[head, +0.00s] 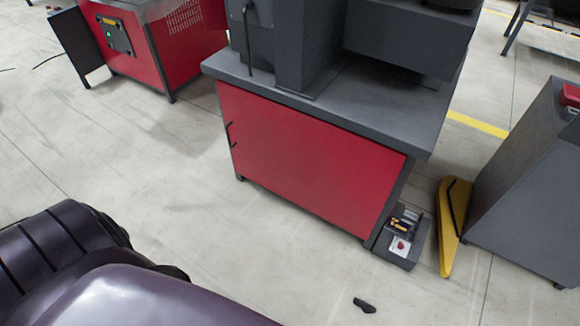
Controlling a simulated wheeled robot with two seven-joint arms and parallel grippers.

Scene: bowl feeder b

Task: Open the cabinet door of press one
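The press (300,75) stands at the upper middle, a dark grey machine on a grey top with a cabinet below. The cabinet's red door (305,165) faces me and looks closed, flush with the front. A slim black handle (229,134) sits near the door's left edge. No number shows on the press, so I cannot tell that it is press one. Neither of my grippers can be made out in the head view.
A grey pedal box (400,240) stands on the floor at the cabinet's right corner. Beside it are a yellow piece (447,235) and a grey cabinet (525,185). A small black object (365,305) shows at the bottom. Another red machine (150,45) stands upper left. Floor before the door is clear.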

